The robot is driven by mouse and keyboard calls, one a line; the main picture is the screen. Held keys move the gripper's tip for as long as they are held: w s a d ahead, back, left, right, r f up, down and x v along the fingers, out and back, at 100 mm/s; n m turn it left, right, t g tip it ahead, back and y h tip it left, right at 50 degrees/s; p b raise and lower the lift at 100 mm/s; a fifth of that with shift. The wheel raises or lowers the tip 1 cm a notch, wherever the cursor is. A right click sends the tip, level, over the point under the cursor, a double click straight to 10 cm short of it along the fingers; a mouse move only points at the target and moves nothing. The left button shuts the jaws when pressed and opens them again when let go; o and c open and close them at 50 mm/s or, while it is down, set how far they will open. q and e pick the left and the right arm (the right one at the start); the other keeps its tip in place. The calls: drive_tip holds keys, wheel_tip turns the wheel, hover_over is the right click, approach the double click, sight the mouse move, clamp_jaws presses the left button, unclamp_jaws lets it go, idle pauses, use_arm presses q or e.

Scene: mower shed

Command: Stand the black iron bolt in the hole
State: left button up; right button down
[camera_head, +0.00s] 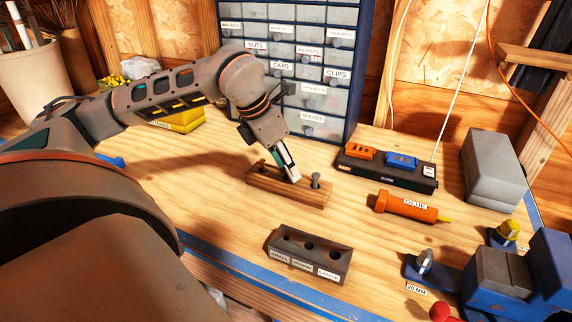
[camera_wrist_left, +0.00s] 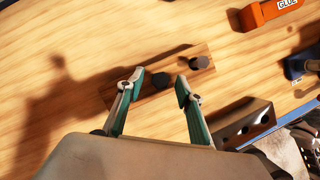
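A wooden block (camera_head: 262,185) lies on the bench. A dark, round-headed bolt (camera_head: 316,179) stands upright at its right end. The left wrist view shows this bolt (camera_wrist_left: 200,63) and a second dark bolt head (camera_wrist_left: 160,80) near the block's middle; I cannot tell by colour which one is the black iron bolt. My left gripper (camera_head: 291,174) points down over the block. In the left wrist view its fingers (camera_wrist_left: 159,78) are open on either side of the middle bolt head, apart from it. A dark block with three holes (camera_head: 310,262), labelled small, medium and large, sits nearer the front edge.
An orange glue tube (camera_head: 410,207) and a black tray with orange and blue pieces (camera_head: 388,170) lie to the right. A blue vise (camera_head: 500,280) stands at front right. A drawer cabinet (camera_head: 310,75) stands behind. Bench between the two blocks is clear.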

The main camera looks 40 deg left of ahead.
use_arm(q)
drive_tip(key=v, duration=1.2)
drive_tip(key=shift+f, duration=0.1)
